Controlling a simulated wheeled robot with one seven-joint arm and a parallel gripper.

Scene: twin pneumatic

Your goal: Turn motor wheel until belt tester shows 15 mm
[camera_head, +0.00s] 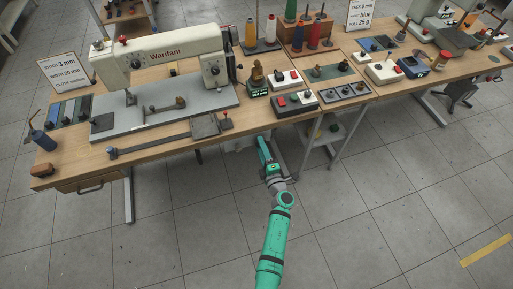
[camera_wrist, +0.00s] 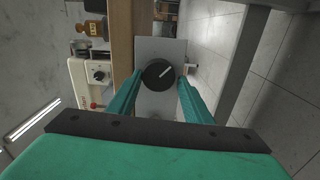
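A round black wheel (camera_wrist: 158,74) with a white line pointing to the upper right sits on a grey housing (camera_wrist: 150,49) in the wrist view; I take it for the motor wheel. My gripper (camera_wrist: 161,80) is open, its green fingertips on either side of the wheel; I cannot tell whether they touch it. In the head view my gripper (camera_head: 264,147) is at the front table edge, and the wheel is hidden there. A brass piece (camera_head: 257,73) stands on a small dark device with a green display (camera_head: 258,93), possibly the belt tester. Its reading is too small to read.
The wooden table (camera_head: 160,143) carries a white sewing machine (camera_head: 160,52) and several control boxes (camera_head: 293,103). A table leg (camera_wrist: 241,65) stands right of the wheel in the wrist view. The tiled floor (camera_head: 380,220) in front is clear.

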